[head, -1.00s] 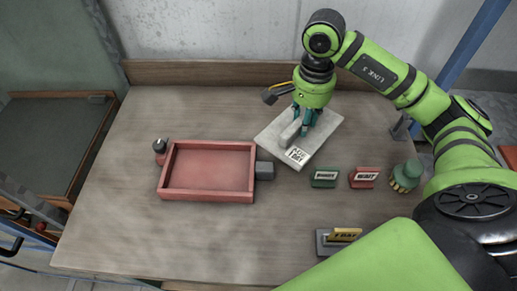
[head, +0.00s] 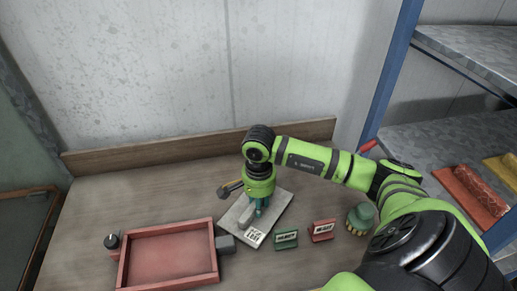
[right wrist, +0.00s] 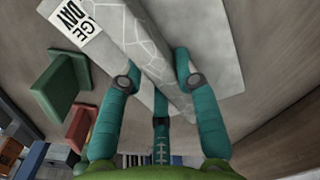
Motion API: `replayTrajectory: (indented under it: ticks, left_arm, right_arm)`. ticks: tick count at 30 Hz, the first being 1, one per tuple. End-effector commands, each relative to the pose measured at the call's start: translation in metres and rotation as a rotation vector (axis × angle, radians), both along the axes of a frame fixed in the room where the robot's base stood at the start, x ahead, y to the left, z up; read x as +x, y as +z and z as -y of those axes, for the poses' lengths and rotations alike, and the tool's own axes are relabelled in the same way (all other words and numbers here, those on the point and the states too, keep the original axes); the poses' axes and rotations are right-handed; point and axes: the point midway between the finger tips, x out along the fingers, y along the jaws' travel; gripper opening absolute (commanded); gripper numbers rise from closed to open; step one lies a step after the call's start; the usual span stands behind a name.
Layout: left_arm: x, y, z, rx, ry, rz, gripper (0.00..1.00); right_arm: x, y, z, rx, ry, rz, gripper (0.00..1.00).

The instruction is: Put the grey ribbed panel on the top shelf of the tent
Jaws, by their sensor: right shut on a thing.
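The grey ribbed panel (head: 273,224) is a pale flat plate with a raised rib and a black-and-white label. It lies on the wooden table (head: 150,196), or very close to it. My right gripper (head: 258,208) is over it from above, with its teal fingers closed on the rib. The right wrist view shows the fingers (right wrist: 158,90) on either side of the rib, and the cracked, labelled panel (right wrist: 112,42) below. My left gripper is out of view. I cannot make out a tent for certain.
A red tray (head: 122,272) sits left of the panel. A green sign (head: 286,240), a red sign (head: 322,230) and a green brush-like object (head: 360,219) stand to its right. A blue-framed rack (head: 392,75) at right has metal shelves; one holds red (head: 468,193) and yellow panels.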

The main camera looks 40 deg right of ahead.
Motion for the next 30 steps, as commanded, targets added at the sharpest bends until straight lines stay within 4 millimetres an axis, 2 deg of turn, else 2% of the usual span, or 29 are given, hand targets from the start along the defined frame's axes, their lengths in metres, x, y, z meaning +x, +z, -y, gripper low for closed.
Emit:
replayTrajectory:
  ticks: [13,14,15,28,30]
  left_arm:
    - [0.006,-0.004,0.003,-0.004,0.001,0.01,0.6]
    - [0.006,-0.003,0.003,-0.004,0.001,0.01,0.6]
    - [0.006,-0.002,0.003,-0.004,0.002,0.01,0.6]
    - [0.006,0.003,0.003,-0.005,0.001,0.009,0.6]
    - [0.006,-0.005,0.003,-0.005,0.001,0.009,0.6]
  right_arm:
    - [0.001,-0.005,0.0,-0.001,0.001,0.005,0.0]
    - [0.0,-0.005,0.0,-0.001,0.001,0.001,0.44]
    - [0.0,-0.005,0.0,0.0,0.001,0.0,0.56]
    - [0.0,0.0,0.0,0.0,0.001,0.0,0.56]
    - [0.002,0.007,0.001,-0.001,0.001,0.006,0.56]
